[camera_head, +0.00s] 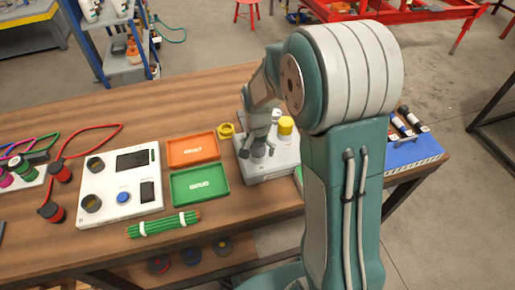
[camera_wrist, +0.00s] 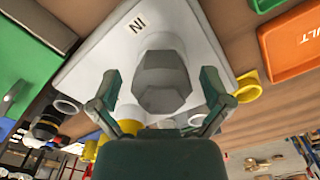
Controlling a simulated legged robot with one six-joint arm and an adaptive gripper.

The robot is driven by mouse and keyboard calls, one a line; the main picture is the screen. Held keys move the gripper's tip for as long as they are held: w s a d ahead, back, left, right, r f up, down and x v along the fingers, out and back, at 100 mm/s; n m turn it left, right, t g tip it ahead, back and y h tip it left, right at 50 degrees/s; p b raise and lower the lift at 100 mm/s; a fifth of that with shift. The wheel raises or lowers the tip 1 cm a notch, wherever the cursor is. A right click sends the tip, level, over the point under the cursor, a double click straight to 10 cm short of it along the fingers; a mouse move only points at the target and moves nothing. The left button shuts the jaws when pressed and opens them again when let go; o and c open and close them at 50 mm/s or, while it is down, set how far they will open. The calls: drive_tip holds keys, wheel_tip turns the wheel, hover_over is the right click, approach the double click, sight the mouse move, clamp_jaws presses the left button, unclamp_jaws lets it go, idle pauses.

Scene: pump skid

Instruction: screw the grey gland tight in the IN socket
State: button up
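The grey gland (camera_wrist: 163,84), with a hexagonal head, stands at the IN label (camera_wrist: 137,22) on the light-coloured block (camera_wrist: 92,62). A wider grey round part shows behind its head; the socket itself is hidden, so I cannot tell how deep the gland sits. My gripper (camera_wrist: 160,77) is open, one finger on each side of the gland, with a visible gap on both sides. In the head view my gripper (camera_head: 258,148) points down over the block (camera_head: 272,172) and largely hides the gland.
A yellow cap (camera_head: 285,126) stands on the block, close to my gripper. A yellow ring (camera_head: 226,131), orange FAULT tray (camera_head: 192,150) and green tray (camera_head: 200,184) lie to the left. A white panel box (camera_head: 121,210) and green bundle (camera_head: 163,224) are farther left. A blue rack (camera_head: 412,153) is at right.

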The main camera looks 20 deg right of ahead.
drive_tip(key=shift+r, duration=0.1)
wheel_tip(320, 180, up, 12)
drive_tip(key=shift+w+f, duration=0.1)
idle(0.4)
